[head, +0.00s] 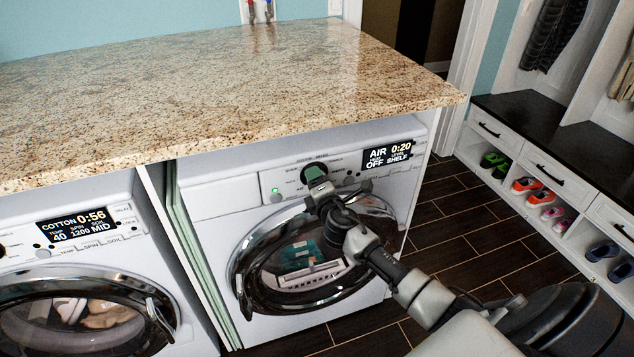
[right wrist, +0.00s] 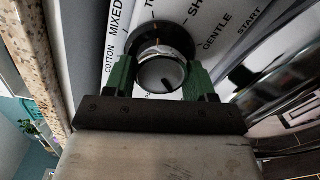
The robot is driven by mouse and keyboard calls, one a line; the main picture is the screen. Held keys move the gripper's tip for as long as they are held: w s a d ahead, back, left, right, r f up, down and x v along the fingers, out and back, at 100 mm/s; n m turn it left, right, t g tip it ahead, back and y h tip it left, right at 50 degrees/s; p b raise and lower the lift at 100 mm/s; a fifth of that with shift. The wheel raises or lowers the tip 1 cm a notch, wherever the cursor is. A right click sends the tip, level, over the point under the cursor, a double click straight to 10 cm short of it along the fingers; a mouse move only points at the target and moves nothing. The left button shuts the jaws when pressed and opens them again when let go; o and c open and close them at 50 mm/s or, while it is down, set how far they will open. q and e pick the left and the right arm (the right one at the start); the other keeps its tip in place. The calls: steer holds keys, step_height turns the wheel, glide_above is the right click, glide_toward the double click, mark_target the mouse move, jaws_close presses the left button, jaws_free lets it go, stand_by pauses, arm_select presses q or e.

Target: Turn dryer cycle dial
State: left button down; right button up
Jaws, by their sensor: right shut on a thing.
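The dryer (head: 230,205) is the right-hand white machine under the counter. Its display (head: 388,157) reads AIR, 0:20, OFF and SHELF. The cycle dial (head: 315,171) is on its front panel, between a green light and the display. My right gripper (head: 316,184) reaches it from the lower right. In the right wrist view the dial (right wrist: 162,74) is a silver knob with a dark pointer mark, between the green fingers of my right gripper (right wrist: 160,80), which is shut on it. Labels COTTON, MIXED and GENTLE show around it. My left gripper is not in view.
A granite counter (head: 200,90) overhangs the machines. The round dryer door (head: 250,262) is below the dial, behind my right arm. A washer (head: 90,265) showing COTTON 0:56 stands at left. Shoe cubbies and a bench (head: 545,130) are at right, with open dark floor between.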

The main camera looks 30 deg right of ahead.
stand_by(0.4)
steer(key=o, duration=0.9)
steer(key=v, duration=1)
steer(key=shift+s+a+b, duration=0.1)
steer(key=shift+s+b, duration=0.3)
